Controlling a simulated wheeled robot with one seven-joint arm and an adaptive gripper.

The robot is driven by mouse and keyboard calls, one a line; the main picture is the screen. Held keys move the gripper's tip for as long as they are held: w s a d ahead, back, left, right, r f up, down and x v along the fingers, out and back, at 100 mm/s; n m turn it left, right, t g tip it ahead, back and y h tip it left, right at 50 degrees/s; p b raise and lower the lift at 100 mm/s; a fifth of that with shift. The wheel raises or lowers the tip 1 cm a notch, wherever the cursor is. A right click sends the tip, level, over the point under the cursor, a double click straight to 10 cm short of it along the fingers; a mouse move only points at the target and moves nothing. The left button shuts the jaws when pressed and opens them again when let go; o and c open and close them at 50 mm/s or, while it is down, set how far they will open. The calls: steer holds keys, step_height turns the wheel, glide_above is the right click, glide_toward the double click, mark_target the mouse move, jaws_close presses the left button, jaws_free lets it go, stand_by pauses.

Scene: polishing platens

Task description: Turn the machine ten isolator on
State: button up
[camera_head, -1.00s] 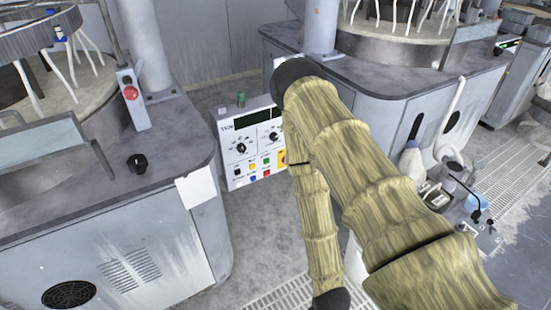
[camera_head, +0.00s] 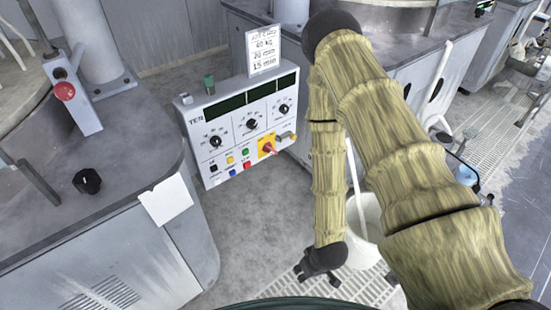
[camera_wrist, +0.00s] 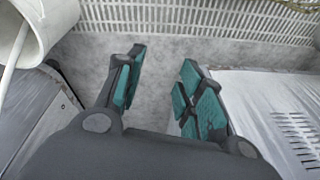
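The control panel marked TEN (camera_head: 210,160) stands between two machine bases in the head view, with a dark display strip, several black dials and small coloured buttons. Its isolator is a red handle on a yellow plate (camera_head: 267,147) at the panel's lower right. The handle looks tilted; I cannot read its on or off marking. My gripper (camera_head: 322,262) hangs low, right of and below the panel, apart from it. In the wrist view my gripper (camera_wrist: 160,90) has its teal-padded fingers spread with nothing between them, pointing toward the floor. The panel is not in the wrist view.
A red button on a grey box (camera_head: 65,91) and a black knob (camera_head: 87,181) are on the left machine. A card reading 40 kg, 20, 15 min (camera_head: 264,50) stands above the panel. A white bucket (camera_head: 368,215) stands behind my arm. Floor before the panel is clear.

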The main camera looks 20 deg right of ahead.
steer(key=w+f+n+t+y+b, duration=0.1)
steer(key=w+f+t+b, duration=0.1)
steer(key=w+f+b, duration=0.3)
steer(key=w+f+n+t+b, duration=0.1)
steer(key=w+b, duration=0.1)
steer(key=w, duration=0.5)
steer(key=n+t+y+b, duration=0.4)
steer(key=n+t+b, duration=0.7)
steer(key=b, duration=1.7)
glide_toward(274, 153)
steer(key=m, duration=0.1)
steer(key=shift+t, duration=0.3)
steer(key=b+x, duration=0.1)
steer(key=x, duration=0.6)
steer(key=b+x, duration=0.1)
steer(key=x, duration=0.2)
steer(key=shift+w+a+f+b, duration=0.25)
steer(key=shift+w+f+b, duration=0.1)
jaws_close()
